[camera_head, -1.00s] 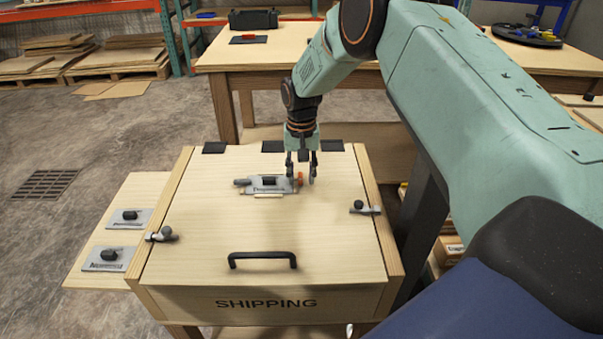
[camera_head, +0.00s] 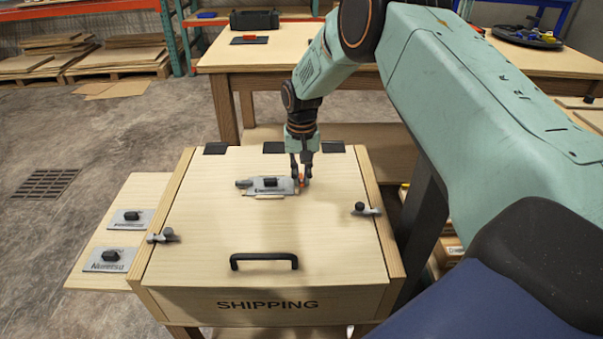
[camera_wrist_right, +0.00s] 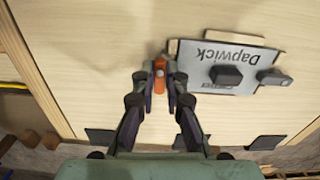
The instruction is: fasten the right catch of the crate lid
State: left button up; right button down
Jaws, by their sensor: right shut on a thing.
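The pale wooden crate lid (camera_head: 205,200) is down, with a black handle (camera_head: 264,262) near its front. The right catch (camera_head: 366,210) sits at the lid's right edge, its dark knob and grey lever showing. My right gripper (camera_head: 301,183) is away from it, up and to its left. It is shut on a small orange tab (camera_wrist_right: 159,75) at the end of a grey nameplate (camera_head: 268,186) on the lid. The wrist view shows the tab between the fingertips. The left catch (camera_head: 162,236) is at the left edge. My left gripper is not in view.
Two more grey plates with black knobs (camera_head: 130,218) (camera_head: 107,260) lie on a side board at the left. Dark hinges (camera_head: 215,148) line the lid's back edge. A wooden table (camera_head: 300,60) stands behind.

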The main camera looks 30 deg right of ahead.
jog(key=n+p, duration=0.2)
jog(key=n, duration=0.1)
jog(key=shift+n, duration=0.4)
jog(key=n+p, duration=0.1)
jog(key=n, duration=0.3)
jog(key=shift+n, duration=0.3)
jog(key=n, duration=0.4)
jog(key=shift+n, duration=2.4)
jog(key=c, duration=1.4)
grip_release()
jog(key=shift+r, duration=0.1)
